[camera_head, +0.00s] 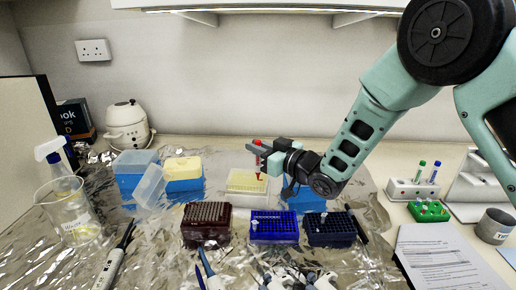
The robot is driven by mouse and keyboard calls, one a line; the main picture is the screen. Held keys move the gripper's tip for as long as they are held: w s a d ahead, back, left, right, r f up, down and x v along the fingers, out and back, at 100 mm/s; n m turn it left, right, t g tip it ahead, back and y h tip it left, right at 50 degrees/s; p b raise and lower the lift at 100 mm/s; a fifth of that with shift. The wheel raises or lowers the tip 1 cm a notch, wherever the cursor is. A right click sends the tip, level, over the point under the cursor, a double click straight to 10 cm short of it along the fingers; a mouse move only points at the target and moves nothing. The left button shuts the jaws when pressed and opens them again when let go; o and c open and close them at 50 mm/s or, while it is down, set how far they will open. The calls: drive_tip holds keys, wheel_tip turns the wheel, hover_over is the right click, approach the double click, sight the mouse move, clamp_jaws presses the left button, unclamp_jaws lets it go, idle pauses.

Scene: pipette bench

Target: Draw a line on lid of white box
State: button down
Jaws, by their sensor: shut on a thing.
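My gripper (264,154) is shut on a red marker (257,143) and holds it roughly upright above a box in the middle of the bench. This white box (246,190) has a pale, cream-yellow lid (242,178). The marker's red lower end is over the right part of the lid; I cannot tell whether it touches. A small red patch shows there, and I cannot tell tip from ink. The gripper and wrist come in from the right and hide a blue box behind them.
Dark red (206,231), blue (273,233) and dark blue (331,235) tip racks stand in front. A yellow-topped box (183,171) and a blue box (133,181) stand left. A beaker (71,217) stands far left. Pipettes lie at the front; papers (437,258) lie right.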

drive_tip(key=shift+r, duration=0.1)
drive_tip(key=shift+r+p, duration=1.25)
drive_tip(key=shift+r, duration=1.2)
